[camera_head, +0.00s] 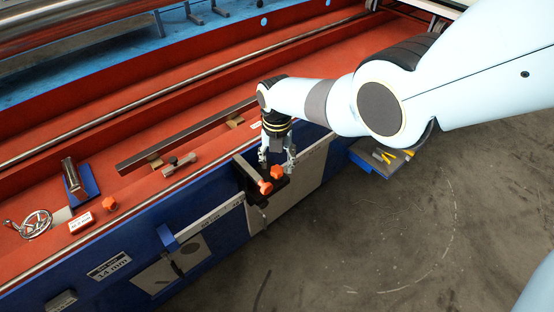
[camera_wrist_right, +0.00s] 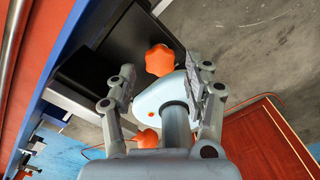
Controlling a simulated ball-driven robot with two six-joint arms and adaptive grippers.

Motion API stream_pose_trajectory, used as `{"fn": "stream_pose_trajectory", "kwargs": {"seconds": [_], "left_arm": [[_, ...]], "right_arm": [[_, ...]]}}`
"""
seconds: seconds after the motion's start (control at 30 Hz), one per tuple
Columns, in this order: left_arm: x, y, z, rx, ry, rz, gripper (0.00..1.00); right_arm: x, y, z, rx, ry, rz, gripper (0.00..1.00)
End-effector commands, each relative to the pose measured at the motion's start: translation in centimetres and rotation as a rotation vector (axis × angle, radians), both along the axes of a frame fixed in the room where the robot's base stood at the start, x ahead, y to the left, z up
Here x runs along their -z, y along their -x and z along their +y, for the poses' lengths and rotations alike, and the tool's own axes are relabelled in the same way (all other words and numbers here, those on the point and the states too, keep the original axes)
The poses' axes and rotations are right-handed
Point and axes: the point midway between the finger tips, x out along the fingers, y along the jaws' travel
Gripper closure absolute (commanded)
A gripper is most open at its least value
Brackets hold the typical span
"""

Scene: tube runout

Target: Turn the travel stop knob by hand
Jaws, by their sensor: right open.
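Two orange lobed knobs sit on a black bracket (camera_head: 246,178) at the front edge of the blue and red machine. One knob (camera_head: 265,187) is lower left and the other knob (camera_head: 277,172) is just above and right of it. My right gripper (camera_head: 277,161) is right over them, pointing down. In the right wrist view the open fingers (camera_wrist_right: 166,74) stand either side of an orange star knob (camera_wrist_right: 160,59), which lies just beyond the fingertips; I cannot tell whether they touch it. A second orange part (camera_wrist_right: 147,138) is partly hidden by the gripper. My left gripper is out of view.
Another orange knob (camera_head: 109,203) sits on the red bed, near a handwheel (camera_head: 36,224) and a red-and-white box (camera_head: 81,223). A long dark bar (camera_head: 186,136) lies along the bed. A blue tray with yellow items (camera_head: 382,157) is to the right. The grey floor in front is clear.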

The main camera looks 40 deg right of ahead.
Motion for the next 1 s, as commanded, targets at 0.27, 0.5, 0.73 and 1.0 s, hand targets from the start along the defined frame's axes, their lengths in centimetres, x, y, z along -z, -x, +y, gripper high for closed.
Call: {"fn": "stream_pose_trajectory", "kwargs": {"seconds": [0.27, 0.5, 0.73, 1.0], "left_arm": [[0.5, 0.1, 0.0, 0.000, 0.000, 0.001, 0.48], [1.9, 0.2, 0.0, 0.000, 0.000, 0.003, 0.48], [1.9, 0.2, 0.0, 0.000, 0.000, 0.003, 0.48], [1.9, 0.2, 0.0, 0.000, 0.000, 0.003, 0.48]], "right_arm": [[0.6, 0.0, 0.0, 0.002, 0.000, 0.000, 0.48], [2.1, 0.0, 0.0, 0.003, 0.000, 0.000, 0.48], [2.0, 0.0, 0.0, 0.003, 0.000, 0.000, 0.48], [2.0, 0.0, 0.0, 0.003, 0.000, 0.000, 0.80]]}}
